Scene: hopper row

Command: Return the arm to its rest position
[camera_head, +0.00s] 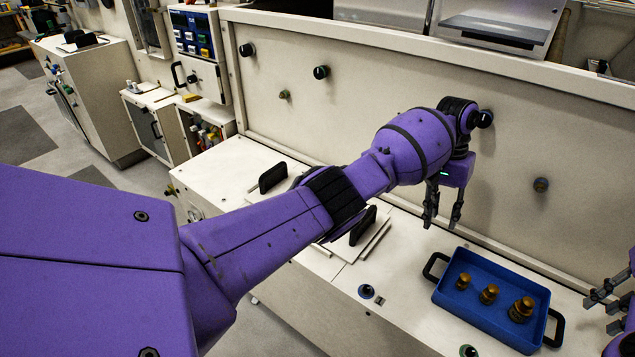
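My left arm, purple with black joints, reaches from the lower left across the white counter. My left gripper (441,212) points down near the white back panel, up and left of a blue tray. Its two fingers are apart, with nothing visible between them. My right gripper (602,306) shows at the right edge, beside the tray's right end. Its fingers are apart and nothing shows between them; the rest of that arm is cut off by the frame.
The blue tray (452,299) with black handles holds three brass pieces (489,294) on the white counter (400,275). Black knobs (321,72) stick out from the back panel (285,50). Black upright handles (272,178) stand on the counter near my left arm.

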